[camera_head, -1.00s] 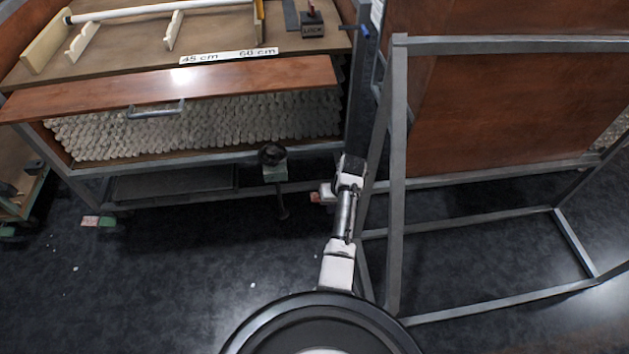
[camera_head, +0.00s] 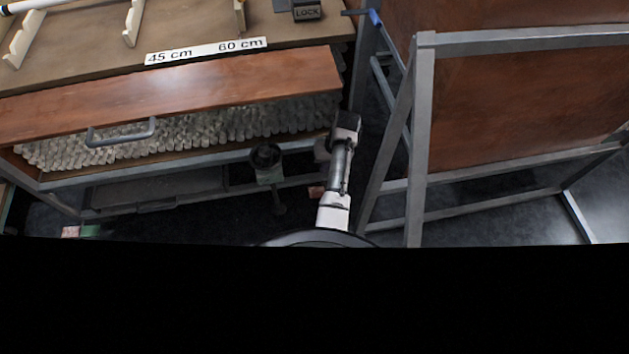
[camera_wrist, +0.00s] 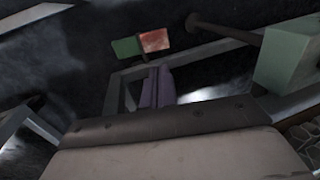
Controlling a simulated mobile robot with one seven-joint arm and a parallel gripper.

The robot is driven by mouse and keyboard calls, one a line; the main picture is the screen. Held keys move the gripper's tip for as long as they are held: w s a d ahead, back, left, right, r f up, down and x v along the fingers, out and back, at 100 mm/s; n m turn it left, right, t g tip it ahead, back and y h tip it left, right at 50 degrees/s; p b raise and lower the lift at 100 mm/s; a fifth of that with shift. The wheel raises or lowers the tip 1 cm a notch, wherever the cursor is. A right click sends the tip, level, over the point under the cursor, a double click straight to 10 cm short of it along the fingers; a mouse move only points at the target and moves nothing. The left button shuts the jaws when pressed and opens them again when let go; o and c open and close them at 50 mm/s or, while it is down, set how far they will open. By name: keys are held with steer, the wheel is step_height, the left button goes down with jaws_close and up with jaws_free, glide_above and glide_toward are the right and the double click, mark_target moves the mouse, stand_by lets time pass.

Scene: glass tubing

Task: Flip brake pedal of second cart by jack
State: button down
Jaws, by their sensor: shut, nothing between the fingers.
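A red-and-green brake pedal (camera_wrist: 140,46) shows in the wrist view, just beyond the tips of my gripper (camera_wrist: 157,72). The gripper's fingers are shut and empty, with a small apparent gap to the pedal. In the head view a small reddish pedal end (camera_head: 316,191) shows low beside my forearm, at the right end of the cart (camera_head: 205,190). The jack-like stand with a green block (camera_head: 269,172) stands to its left; a green block and rod (camera_wrist: 287,52) also show at right in the wrist view. My arm hides part of the pedal area in the head view.
Another red-and-green pedal (camera_head: 80,231) is at the cart's left end. A grey metal frame (camera_head: 420,140) with a brown panel stands close on the right. A drawer front with a handle (camera_head: 122,133) juts out above. Black fills the head view's bottom.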

stand_by(0.3)
steer(key=b+x, duration=0.4)
steer(key=x, duration=1)
steer(key=shift+s, duration=0.1)
steer(key=shift+a, duration=0.1)
steer(key=shift+s+a+f+h+p, duration=0.1)
steer(key=shift+a+f+h+p, duration=0.1)
steer(key=shift+h+p, duration=0.3)
steer(key=shift+a+f+h, duration=0.35)
steer(key=shift+a+h, duration=0.05)
steer(key=shift+h, duration=0.5)
steer(key=shift+s+a+f, duration=0.1)
steer(key=shift+a+f, duration=0.2)
steer(key=shift+f, duration=0.25)
steer(key=shift+a+f, duration=0.1)
